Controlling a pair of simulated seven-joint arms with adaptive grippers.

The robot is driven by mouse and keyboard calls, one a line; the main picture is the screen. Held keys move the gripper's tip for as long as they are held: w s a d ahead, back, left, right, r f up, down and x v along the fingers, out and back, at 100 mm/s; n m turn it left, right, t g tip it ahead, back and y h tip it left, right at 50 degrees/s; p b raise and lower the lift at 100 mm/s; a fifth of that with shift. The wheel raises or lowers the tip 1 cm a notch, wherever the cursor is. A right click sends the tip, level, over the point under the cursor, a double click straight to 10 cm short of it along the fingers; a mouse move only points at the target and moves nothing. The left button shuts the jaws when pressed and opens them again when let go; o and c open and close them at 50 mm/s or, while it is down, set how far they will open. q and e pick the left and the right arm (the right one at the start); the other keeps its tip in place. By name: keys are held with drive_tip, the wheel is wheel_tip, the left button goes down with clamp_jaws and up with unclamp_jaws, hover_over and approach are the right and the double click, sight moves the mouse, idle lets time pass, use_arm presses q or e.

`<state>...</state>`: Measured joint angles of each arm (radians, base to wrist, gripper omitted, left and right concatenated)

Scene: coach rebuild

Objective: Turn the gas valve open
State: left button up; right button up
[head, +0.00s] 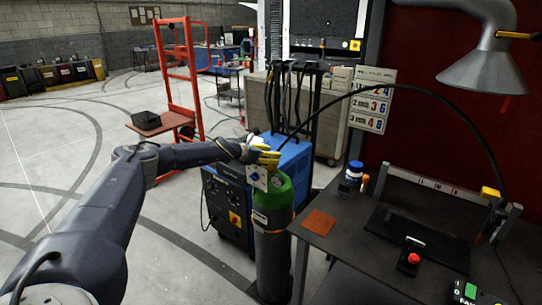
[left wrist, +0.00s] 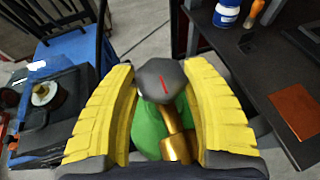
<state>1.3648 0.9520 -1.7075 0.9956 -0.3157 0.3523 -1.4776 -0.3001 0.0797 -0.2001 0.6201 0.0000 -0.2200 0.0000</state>
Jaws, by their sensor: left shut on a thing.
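The gas valve's dark grey faceted knob (left wrist: 160,80) has a red line across its top, slanting in the left wrist view. It sits on a brass valve body (left wrist: 176,146) above the green shoulder (left wrist: 148,130) of the gas cylinder. In the head view the cylinder (head: 272,240) stands upright, grey with a green top, beside the table. My left gripper (head: 267,158) is at the cylinder's top, its yellow fingers shut on the knob from both sides; it also shows in the left wrist view (left wrist: 160,85). The knob is hidden in the head view. My right gripper is out of view.
A blue welding machine (head: 228,207) stands just behind and left of the cylinder. The dark table (head: 345,226) is close on the right, with a blue-and-white bottle (head: 354,172) and a rust-coloured plate (head: 318,222). A red hand truck (head: 178,85) stands farther back.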

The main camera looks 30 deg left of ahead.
use_arm(q)
drive_tip(key=c, duration=0.4)
